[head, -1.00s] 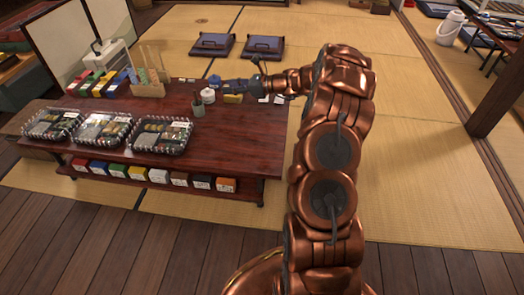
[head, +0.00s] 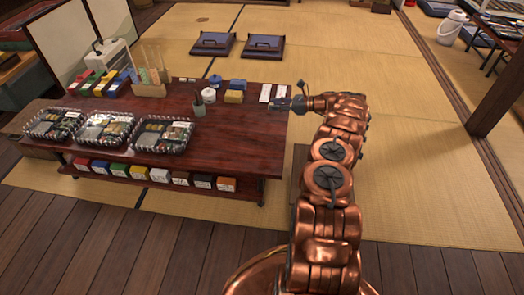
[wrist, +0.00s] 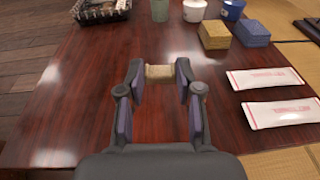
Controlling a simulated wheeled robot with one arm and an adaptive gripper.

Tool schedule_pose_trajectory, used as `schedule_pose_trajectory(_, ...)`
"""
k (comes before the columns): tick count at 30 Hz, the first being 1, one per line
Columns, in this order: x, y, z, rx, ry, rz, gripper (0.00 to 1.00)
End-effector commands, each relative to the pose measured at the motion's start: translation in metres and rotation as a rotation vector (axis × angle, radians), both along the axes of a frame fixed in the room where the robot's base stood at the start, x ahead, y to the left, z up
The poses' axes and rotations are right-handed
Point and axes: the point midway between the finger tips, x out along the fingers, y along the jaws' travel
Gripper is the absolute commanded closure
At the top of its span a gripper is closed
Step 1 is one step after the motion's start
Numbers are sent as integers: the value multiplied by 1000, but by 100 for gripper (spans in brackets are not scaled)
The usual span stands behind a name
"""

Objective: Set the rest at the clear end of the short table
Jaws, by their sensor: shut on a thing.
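My gripper (wrist: 160,78) is shut on a small beige rest (wrist: 159,73), which sits between the fingertips in the wrist view. In the head view my gripper (head: 277,105) is over the right end of the dark red-brown low table (head: 236,140), and the rest is too small to make out. In the wrist view the bare tabletop (wrist: 85,95) lies below and left of the gripper. I cannot tell whether the rest touches the table.
Two white paper packets (wrist: 264,78) (wrist: 275,112) lie right of my gripper. Yellow blocks (wrist: 215,34), blue blocks (wrist: 252,32), a green cup (wrist: 160,10) and a white cup (wrist: 194,10) stand beyond.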

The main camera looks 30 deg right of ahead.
Motion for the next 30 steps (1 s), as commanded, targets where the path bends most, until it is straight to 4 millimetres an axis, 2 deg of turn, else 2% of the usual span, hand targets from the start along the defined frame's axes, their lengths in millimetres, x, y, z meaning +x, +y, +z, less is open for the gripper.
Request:
schedule_pose_trajectory(3, -10, -8, -17, 1, 1, 15, 89)
schedule_pose_trajectory(10, -21, -13, -34, 0, 0, 38, 89)
schedule_pose_trajectory(20, -27, -10, -36, -2, -2, 37, 89)
schedule_pose_trajectory(30, -39, 10, -38, 1, -3, 41, 89)
